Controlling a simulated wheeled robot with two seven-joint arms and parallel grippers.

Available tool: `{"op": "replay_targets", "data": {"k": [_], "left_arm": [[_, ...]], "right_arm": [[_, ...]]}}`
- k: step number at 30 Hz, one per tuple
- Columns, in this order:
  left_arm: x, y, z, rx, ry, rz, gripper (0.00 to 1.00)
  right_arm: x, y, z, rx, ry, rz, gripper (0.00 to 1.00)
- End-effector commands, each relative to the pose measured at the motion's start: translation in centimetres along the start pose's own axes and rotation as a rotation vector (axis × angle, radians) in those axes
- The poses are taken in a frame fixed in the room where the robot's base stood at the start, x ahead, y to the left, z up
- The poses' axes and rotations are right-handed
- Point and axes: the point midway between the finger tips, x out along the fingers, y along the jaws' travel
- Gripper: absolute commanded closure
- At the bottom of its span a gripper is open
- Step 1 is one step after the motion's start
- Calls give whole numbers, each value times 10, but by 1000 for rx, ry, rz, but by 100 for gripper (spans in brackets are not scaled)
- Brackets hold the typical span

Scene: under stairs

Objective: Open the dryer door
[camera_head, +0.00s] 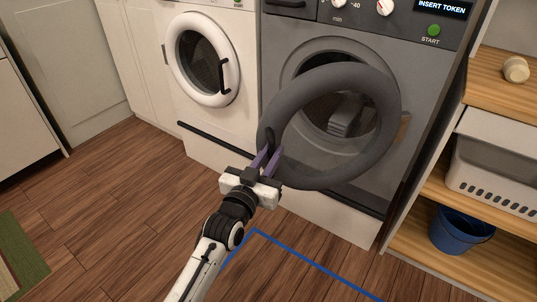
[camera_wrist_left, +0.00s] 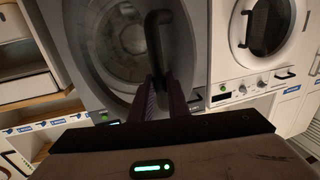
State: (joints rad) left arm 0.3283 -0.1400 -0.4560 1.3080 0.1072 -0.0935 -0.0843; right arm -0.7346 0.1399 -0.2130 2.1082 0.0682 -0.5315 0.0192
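The grey dryer (camera_head: 415,60) stands at the centre right of the head view, with its round grey door (camera_head: 345,77) swung partly out from the drum opening. The door's ring is offset from the opening, and its right side is near the hinge. My left gripper (camera_head: 267,159) is at the lower left of the door ring, its purple fingers at the dark handle. In the left wrist view, the black handle (camera_wrist_left: 153,35) runs down between the fingers (camera_wrist_left: 161,97), which appear closed around it. The fingertips are partly hidden by the handle. My right gripper is not in view.
A white washer (camera_head: 225,20) with a shut round door stands left of the dryer. Wooden shelves at the right hold a white basket (camera_head: 500,178) and a blue bucket (camera_head: 459,232). Blue tape (camera_head: 300,255) marks the wooden floor, which is clear in front.

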Motion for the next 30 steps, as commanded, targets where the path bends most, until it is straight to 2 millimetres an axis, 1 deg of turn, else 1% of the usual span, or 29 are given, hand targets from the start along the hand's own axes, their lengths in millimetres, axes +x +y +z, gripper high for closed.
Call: {"op": "replay_targets", "data": {"k": [1, 17, 20, 26, 30], "left_arm": [[1, 8, -2, -4, 2, 12, 78], [-3, 1, -1, -2, 1, 3, 78], [-13, 2, -1, -2, 0, 3, 78], [-52, 2, -2, -1, -1, 4, 78], [-78, 3, -2, -1, 0, 5, 78]], "right_arm": [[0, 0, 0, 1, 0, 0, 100], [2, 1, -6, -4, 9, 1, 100], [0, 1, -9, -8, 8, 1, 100], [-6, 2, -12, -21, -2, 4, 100], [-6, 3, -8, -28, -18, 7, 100]]}}
